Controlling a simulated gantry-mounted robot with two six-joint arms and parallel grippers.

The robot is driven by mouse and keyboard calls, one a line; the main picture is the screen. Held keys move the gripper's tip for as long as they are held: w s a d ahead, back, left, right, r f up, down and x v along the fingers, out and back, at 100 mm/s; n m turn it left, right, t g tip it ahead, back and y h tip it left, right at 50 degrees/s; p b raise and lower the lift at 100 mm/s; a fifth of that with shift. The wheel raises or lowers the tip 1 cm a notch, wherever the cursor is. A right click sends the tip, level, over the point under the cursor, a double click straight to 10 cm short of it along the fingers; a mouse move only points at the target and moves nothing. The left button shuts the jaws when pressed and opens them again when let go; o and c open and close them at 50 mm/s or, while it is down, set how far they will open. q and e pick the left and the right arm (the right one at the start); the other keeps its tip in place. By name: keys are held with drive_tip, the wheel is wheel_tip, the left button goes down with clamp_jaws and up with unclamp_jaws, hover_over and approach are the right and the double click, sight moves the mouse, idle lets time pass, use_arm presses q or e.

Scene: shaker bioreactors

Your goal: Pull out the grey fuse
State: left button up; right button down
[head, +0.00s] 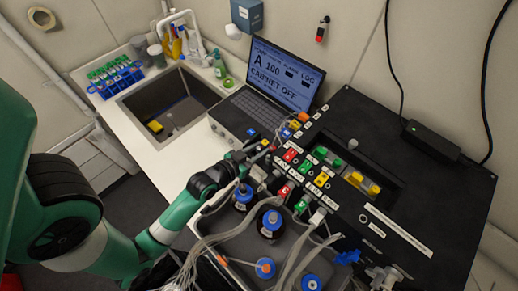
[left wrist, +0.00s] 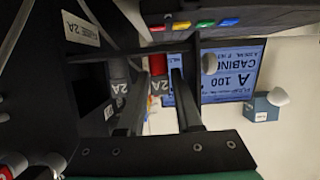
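My left gripper (head: 262,153) is at the left edge of the black cabinet (head: 440,195), among small coloured blocks. In the left wrist view its two dark fingers (left wrist: 160,90) are apart. A grey cylinder marked 2A (left wrist: 158,87) shows between them, beside a red part; I cannot tell whether a finger touches it. Another grey cylinder marked 2A (left wrist: 119,90) shows left of the fingers, partly hidden by one. A "FUSE 2A" label (left wrist: 80,27) is on the black panel. In the head view the gripper hides this spot. My right gripper is not in view.
A laptop-like screen (head: 285,73) reading "CABINET OFF" stands behind the gripper. Bottles with blue caps (head: 272,219) and grey tubing crowd the front. A sink (head: 170,104) and blue tube rack (head: 117,80) are at the back left. Green and yellow blocks (head: 362,183) sit in the cabinet's recess.

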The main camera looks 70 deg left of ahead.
sight(259, 148)
use_arm(q)
clamp_jaws()
drive_tip(key=shift+r, duration=0.15)
drive_tip(key=shift+r+p, duration=0.4)
drive_tip(key=shift+p, duration=0.25)
drive_tip(key=shift+r+p, duration=0.55)
drive_tip(key=shift+p, duration=0.1)
drive_tip(key=shift+r+p, duration=0.5)
drive_tip(key=shift+p, duration=0.15)
